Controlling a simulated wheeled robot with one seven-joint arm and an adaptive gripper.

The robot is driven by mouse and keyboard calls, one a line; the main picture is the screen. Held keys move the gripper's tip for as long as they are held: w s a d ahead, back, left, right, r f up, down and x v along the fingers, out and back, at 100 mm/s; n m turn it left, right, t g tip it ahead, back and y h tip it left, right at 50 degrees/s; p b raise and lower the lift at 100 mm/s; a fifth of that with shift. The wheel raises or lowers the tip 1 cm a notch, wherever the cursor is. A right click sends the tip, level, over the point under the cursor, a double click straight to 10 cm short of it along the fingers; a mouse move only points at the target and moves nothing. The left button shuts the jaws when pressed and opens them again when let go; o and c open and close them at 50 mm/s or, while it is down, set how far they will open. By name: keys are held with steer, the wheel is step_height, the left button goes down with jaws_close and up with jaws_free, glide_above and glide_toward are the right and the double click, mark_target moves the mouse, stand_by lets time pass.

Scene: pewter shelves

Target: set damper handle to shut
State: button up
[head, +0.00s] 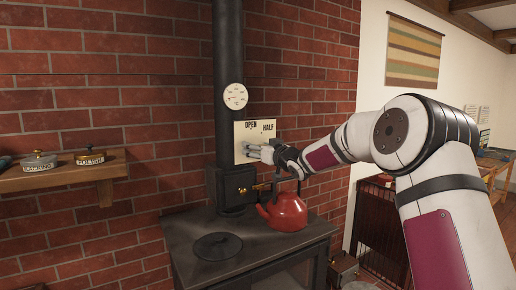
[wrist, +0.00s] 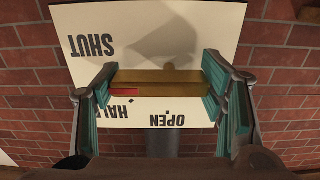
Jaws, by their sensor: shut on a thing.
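The damper plate (head: 243,142) is a cream panel on the stove pipe, with OPEN at its top and HALF at its right in the head view. My gripper (head: 262,152) is in front of its lower right, hiding part of it. In the wrist view the plate (wrist: 210,25) appears upside down, with SHUT, HALF and OPEN readable. The damper handle (wrist: 155,76) is a brass bar with a red mark near its left end, close to HALF and below SHUT in that view. My gripper (wrist: 158,88) is shut on the bar, one finger at each end.
A red kettle (head: 284,211) stands on the dark stove (head: 190,250), just below my gripper. A round gauge (head: 235,96) is on the pipe above the plate. A wooden shelf (head: 60,180) with tins is at left. Brick wall is close behind.

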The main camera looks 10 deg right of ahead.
stand_by(0.4)
steer(key=o, duration=1.2)
steer(key=shift+c, duration=0.2)
steer(key=v, duration=1.2)
steer(key=shift+s, duration=0.1)
